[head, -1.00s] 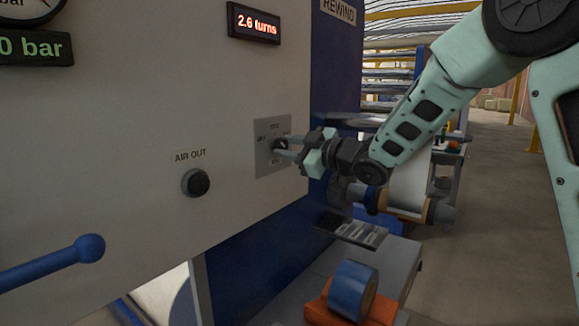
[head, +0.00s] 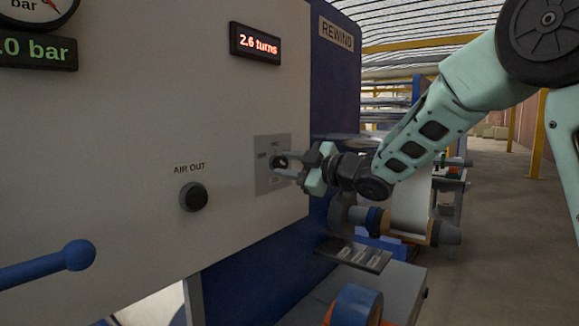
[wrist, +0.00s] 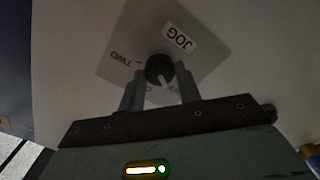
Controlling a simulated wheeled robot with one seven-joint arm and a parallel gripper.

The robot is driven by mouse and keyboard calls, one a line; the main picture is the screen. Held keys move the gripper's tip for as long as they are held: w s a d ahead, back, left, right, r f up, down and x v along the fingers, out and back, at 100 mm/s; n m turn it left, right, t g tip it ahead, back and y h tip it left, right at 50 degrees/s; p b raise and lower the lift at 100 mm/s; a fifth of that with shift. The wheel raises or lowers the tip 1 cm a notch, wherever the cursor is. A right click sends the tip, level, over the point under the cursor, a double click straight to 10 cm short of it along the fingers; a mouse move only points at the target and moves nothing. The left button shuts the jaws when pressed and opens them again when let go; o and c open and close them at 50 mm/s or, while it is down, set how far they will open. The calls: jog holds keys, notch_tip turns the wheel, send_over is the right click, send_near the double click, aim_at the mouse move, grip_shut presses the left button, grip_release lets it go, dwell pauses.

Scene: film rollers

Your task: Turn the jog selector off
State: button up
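The jog selector is a dark round knob (wrist: 158,68) with a pale pointer line, on a grey plate (head: 263,181) on the machine's pale panel. In the wrist view a JOG label (wrist: 180,39) sits above right of the knob and another label, partly readable, sits to the left; lettering appears upside down. The pointer line runs toward the lower right, between the fingers. My gripper (head: 279,167) reaches the plate from the right. Its two fingers (wrist: 160,84) stand on either side of the knob with little or no visible gap. Contact cannot be made out.
A black AIR OUT knob (head: 194,197) sits left of the plate. A blue ball-ended lever (head: 77,255) is at lower left. A display reading 2.6 turns (head: 255,43) is above. A blue roll (head: 355,304) and a roller with pale film (head: 411,205) are at right.

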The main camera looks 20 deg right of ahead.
jog(key=o, duration=0.4)
jog(key=shift+s, duration=0.1)
jog(key=b+v, duration=0.2)
jog(key=v, duration=1.5)
jog(key=s+a+f+m+g+h+p, duration=0.2)
jog(key=s+a+f+m+g+h, duration=0.15)
jog(key=a+f+m+h, duration=0.6)
jog(key=s+a+f+g, duration=0.2)
jog(key=s+f+g, duration=0.1)
jog(key=s, duration=0.5)
jog(key=s+a+f+g+p, duration=0.1)
jog(key=s+f+g, duration=0.3)
jog(key=s, duration=0.4)
jog(key=s+a+f+g, duration=0.4)
jog(key=s+f, duration=0.1)
jog(key=s, duration=0.3)
jog(key=shift+f, duration=0.2)
